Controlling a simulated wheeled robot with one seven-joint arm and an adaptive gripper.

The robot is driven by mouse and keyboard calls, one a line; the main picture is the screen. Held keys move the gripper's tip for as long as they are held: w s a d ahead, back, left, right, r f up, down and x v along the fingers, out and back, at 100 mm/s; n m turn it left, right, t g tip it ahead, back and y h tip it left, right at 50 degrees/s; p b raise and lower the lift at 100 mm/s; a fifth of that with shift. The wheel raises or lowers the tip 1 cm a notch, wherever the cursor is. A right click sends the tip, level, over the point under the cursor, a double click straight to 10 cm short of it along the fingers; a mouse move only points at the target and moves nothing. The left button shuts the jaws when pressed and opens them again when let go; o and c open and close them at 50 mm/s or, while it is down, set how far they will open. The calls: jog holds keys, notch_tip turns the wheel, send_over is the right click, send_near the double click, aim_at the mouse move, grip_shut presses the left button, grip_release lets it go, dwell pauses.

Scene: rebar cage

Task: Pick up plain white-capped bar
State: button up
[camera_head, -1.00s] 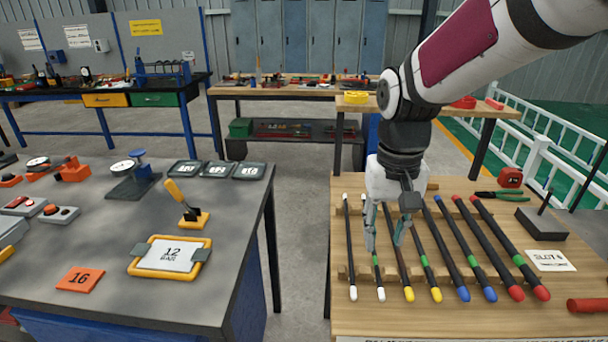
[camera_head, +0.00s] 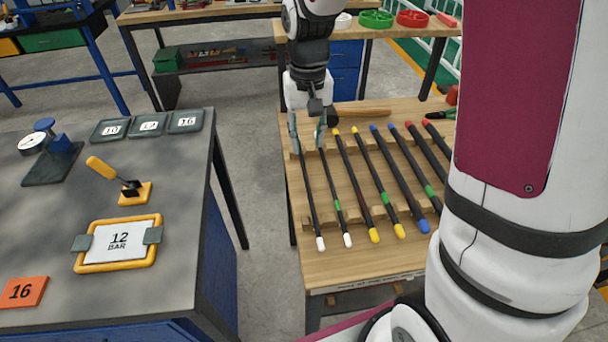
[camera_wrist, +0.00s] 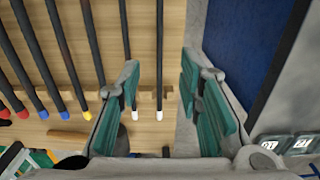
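The plain white-capped bar (camera_head: 310,200) is dark with a white end. It lies leftmost on the wooden rack, its white cap toward the front. Beside it lies a white-capped bar with a green band (camera_head: 335,200). My gripper (camera_head: 308,136) is open and empty near the far ends of these two bars. In the wrist view, the plain bar (camera_wrist: 160,60) runs between the open fingers of my gripper (camera_wrist: 160,90). I cannot tell the fingers' height above the bars.
Yellow-capped (camera_head: 377,190), blue-capped and red-capped bars lie to the right, partly hidden by my arm. A grey table (camera_head: 60,200) with a framed 12 BAR sign (camera_head: 119,243) stands left, across a floor gap. The wooden table's front strip (camera_head: 345,265) is clear.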

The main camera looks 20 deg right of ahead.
aim_at(307, 180)
jog(key=f, duration=1.2)
jog(key=shift+w+f, duration=0.2)
jog(key=shift+f, duration=0.05)
grip_shut()
